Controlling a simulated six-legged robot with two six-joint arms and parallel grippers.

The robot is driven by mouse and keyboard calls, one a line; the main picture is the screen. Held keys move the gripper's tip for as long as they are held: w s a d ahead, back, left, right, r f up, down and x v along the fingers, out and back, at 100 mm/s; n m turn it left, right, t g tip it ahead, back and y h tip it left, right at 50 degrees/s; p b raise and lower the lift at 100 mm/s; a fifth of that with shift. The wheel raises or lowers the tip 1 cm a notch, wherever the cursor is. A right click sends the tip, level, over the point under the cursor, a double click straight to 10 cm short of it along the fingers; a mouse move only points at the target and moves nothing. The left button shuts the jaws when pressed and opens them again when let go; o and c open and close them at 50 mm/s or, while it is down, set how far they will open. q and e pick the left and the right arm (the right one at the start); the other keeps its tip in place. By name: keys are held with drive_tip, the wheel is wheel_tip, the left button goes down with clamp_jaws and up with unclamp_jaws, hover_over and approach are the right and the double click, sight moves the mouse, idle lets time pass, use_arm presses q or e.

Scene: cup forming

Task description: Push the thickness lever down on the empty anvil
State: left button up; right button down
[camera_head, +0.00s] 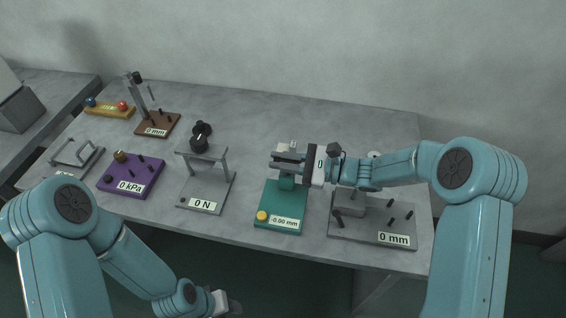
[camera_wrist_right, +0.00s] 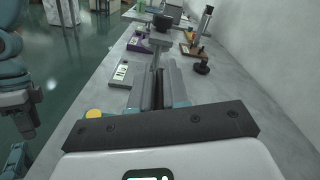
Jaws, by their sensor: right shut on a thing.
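The teal thickness gauge (camera_head: 271,203) stands near the table's front edge, with a yellow knob and a display reading -0.00 mm. My right gripper (camera_head: 284,160) is over its upper part and shut on the thickness lever, which the fingers mostly hide. The anvil is also hidden behind the gripper, so I cannot tell its state.
A grey 0 N stand (camera_head: 207,186) and a black weight-like piece (camera_head: 200,137) are left of the gauge. A purple 0 kPa box (camera_head: 131,176) and a brown 0 mm stand (camera_head: 158,124) lie farther left. A grey 0 mm plate (camera_head: 367,226) is close on the right.

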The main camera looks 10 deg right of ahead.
drive_tip(key=shift+s+a+f+n+b, duration=0.2)
drive_tip(key=shift+s+n+b, duration=0.3)
drive_tip(key=shift+n+b, duration=0.65)
drive_tip(key=shift+s+a+f+n+b, duration=0.15)
drive_tip(key=shift+s+n+b, duration=0.35)
drive_tip(key=shift+b, duration=1.2)
drive_tip(key=shift+s+a+f+n+b, duration=0.15)
drive_tip(key=shift+s+n+b, duration=0.3)
drive_tip(key=shift+n+b, duration=0.7)
drive_tip(key=shift+m, duration=0.3)
drive_tip(key=c, duration=1.4)
unclamp_jaws()
drive_tip(key=shift+d+f, duration=0.1)
drive_tip(key=shift+d, duration=0.05)
drive_tip(key=b+v, duration=0.1)
drive_tip(key=v, duration=1)
drive_tip(key=shift+s+d, duration=0.2)
drive_tip(key=shift+d, duration=0.15)
drive_tip(key=shift+c, duration=0.5)
